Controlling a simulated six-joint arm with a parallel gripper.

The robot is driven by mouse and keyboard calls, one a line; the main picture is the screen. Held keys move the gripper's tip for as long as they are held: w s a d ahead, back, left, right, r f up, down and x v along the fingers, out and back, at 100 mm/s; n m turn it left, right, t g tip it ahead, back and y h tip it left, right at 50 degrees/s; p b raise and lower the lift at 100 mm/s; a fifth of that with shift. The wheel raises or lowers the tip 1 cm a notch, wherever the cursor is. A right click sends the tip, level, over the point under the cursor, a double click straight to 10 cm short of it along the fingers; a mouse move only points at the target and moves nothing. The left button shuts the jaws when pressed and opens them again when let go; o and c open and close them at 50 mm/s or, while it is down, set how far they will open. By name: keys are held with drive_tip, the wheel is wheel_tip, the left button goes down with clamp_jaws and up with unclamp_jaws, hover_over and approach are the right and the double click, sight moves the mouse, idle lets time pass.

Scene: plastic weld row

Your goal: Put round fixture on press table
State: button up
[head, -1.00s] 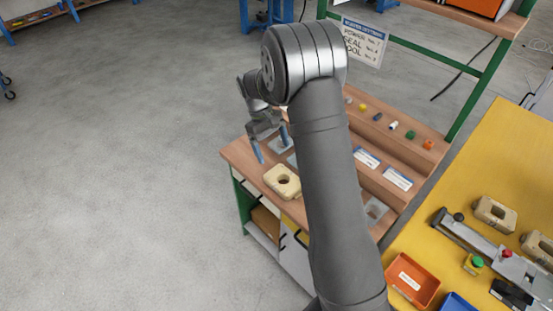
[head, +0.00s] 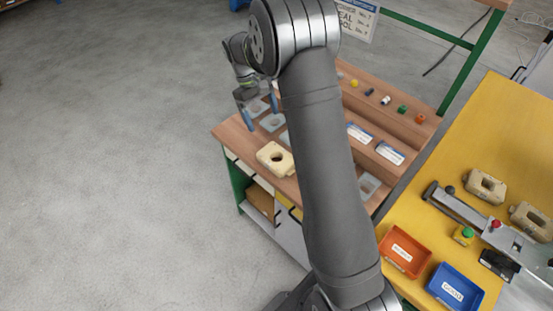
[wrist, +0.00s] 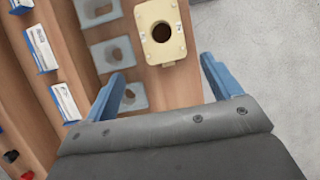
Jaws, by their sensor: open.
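A cream block with a round hole, the round fixture (head: 276,158), lies on the wooden workbench near its front left edge. It also shows in the wrist view (wrist: 160,30), top centre, beyond the fingertips. My gripper (head: 261,112) is open and empty over the far left end of the bench, apart from the fixture. In the wrist view its two blue fingers (wrist: 163,70) stand wide apart, with the fixture lying ahead between their lines. The yellow press table (head: 502,115) stands at the right and carries a metal press (head: 460,206).
Two cream blocks (head: 486,186) (head: 530,221) sit by the press. An orange bin (head: 404,250) and a blue bin (head: 455,288) stand at the table's front. Grey plates (wrist: 111,54) lie beside the fixture. Stepped shelves (head: 397,123) hold small coloured parts and labels.

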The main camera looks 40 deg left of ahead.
sight(275, 151)
drive_tip(key=x, duration=1.5)
drive_tip(key=shift+r, duration=0.1)
drive_tip(key=c, duration=0.9)
drive_tip(key=shift+r, duration=0.45)
drive_tip(key=r, duration=0.3)
drive_tip(key=shift+w+d+r, duration=0.15)
drive_tip(key=shift+d+r, duration=0.2)
drive_tip(key=shift+r, duration=0.05)
drive_tip(key=w+d+r, duration=0.1)
drive_tip(key=d+r, duration=0.1)
drive_tip(key=d, duration=0.1)
drive_tip(key=w+d+r, duration=0.2)
drive_tip(key=d, duration=0.1)
drive_tip(key=w+d+r, duration=0.1)
drive_tip(key=d+r, duration=0.1)
drive_tip(key=d, duration=0.2)
drive_tip(key=shift+w+r, duration=0.15)
drive_tip(key=shift+w, duration=0.25)
